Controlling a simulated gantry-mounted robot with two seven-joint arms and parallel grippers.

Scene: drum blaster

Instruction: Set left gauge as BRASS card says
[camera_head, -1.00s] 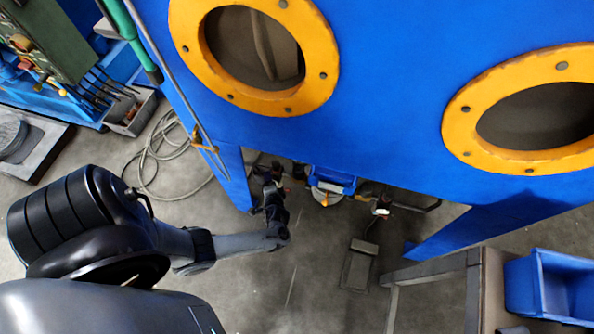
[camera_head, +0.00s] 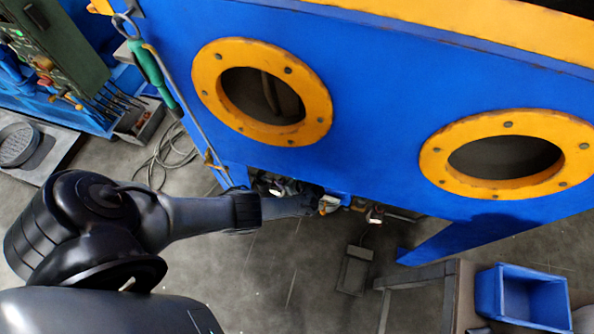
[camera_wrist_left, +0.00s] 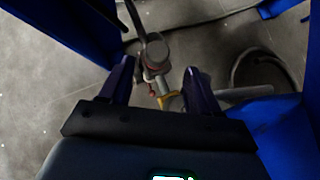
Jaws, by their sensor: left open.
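My left gripper (camera_wrist_left: 160,78) is open in the left wrist view, with its two dark blue fingers apart. Between and beyond them is a pipe fitting (camera_wrist_left: 156,72) with a round greyish-red top, a small red part and a yellow, brass-like piece. I cannot tell whether this is the left gauge, and I see no dial reading. In the head view my left arm reaches under the blue cabinet (camera_head: 370,120), and its fingertips are not clear there. No BRASS card can be made out. My right gripper is not in view.
The cabinet front has two yellow-ringed ports, left (camera_head: 207,90) and right (camera_head: 437,165). A foot pedal (camera_head: 355,270) lies on the floor. A blue bin (camera_head: 488,296) stands at the lower right on a stand. A hose (camera_head: 165,160) coils on the floor at left.

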